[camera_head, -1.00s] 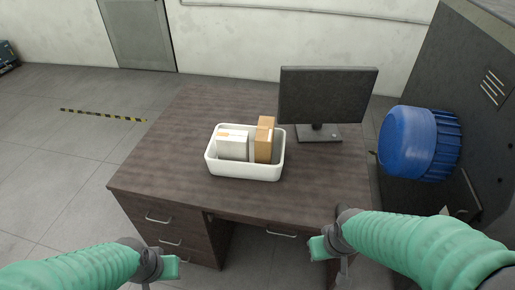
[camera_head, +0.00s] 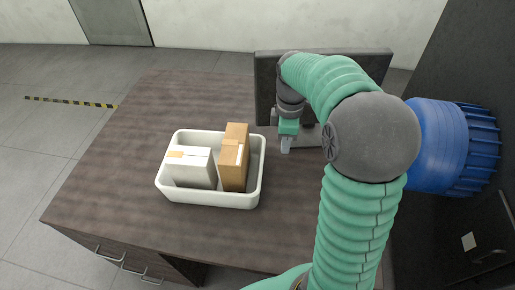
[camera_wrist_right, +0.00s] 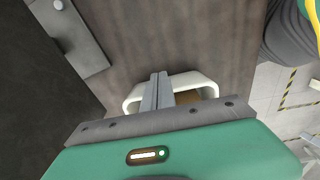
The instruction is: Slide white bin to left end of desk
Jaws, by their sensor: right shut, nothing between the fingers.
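The white bin (camera_head: 212,198) stands upright on the brown wooden desk (camera_head: 110,160), near its middle. It holds a white box (camera_head: 190,168) on the left and a taller brown box (camera_head: 234,160) on the right. My right gripper (camera_head: 286,147) points down just right of the bin, apart from it in the head view, with its fingers shut and empty. In the right wrist view, the shut fingers (camera_wrist_right: 157,92) overlap the bin's rim (camera_wrist_right: 200,82); contact cannot be told there. My left gripper is out of view.
A black monitor (camera_head: 266,75) stands behind my right arm, its base close to the gripper. A blue drum (camera_head: 450,145) is to the right of the desk. The desk left of the bin is clear up to its left edge.

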